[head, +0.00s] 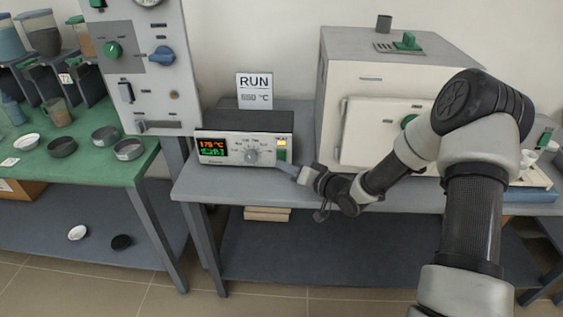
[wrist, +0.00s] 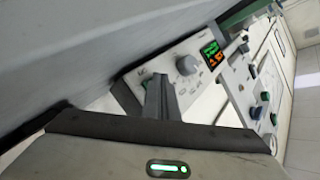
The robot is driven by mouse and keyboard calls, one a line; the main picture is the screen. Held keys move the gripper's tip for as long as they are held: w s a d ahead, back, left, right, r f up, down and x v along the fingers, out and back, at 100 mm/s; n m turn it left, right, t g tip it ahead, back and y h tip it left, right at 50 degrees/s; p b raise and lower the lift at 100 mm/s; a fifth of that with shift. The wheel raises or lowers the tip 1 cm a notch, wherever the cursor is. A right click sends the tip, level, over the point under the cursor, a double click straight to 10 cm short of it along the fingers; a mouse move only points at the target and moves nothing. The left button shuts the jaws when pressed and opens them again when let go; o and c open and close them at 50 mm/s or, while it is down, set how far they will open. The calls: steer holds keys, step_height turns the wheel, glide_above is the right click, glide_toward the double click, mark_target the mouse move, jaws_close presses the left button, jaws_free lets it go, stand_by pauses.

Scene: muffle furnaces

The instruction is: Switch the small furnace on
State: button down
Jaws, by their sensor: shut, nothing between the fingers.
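The small furnace is probably the white box (head: 365,75) with a closed door, on the grey bench. A control box (head: 225,135) stands left of it, with a lit orange and green display (head: 213,149), a grey knob (head: 251,155) and a green switch (head: 282,155) at its right end. My gripper (head: 284,168) is shut and empty, with its tips right at or just below the switch. In the wrist view the shut fingers (wrist: 160,95) cover part of the panel beside the green switch (wrist: 146,79). I cannot tell whether they touch it, or the switch's position.
A card reading RUN 550 °C (head: 254,91) stands behind the control box. A tall grey control panel (head: 145,65) stands to the left. A green-topped table (head: 85,185) with several bowls is at far left. The bench front (head: 225,195) is clear.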

steer(key=shift+s, duration=0.15)
steer(key=shift+s+r, duration=0.15)
steer(key=shift+s, duration=0.45)
steer(key=shift+s+a+r+p, duration=0.1)
steer(key=shift+s+p, duration=0.1)
steer(key=shift+s, duration=0.65)
steer(key=shift+s+d+r+p, duration=0.1)
steer(key=shift+s+p, duration=0.05)
steer(key=shift+s, duration=0.65)
steer(key=shift+s+a+r+p, duration=0.1)
steer(key=shift+s+p, duration=0.1)
steer(key=shift+s, duration=0.65)
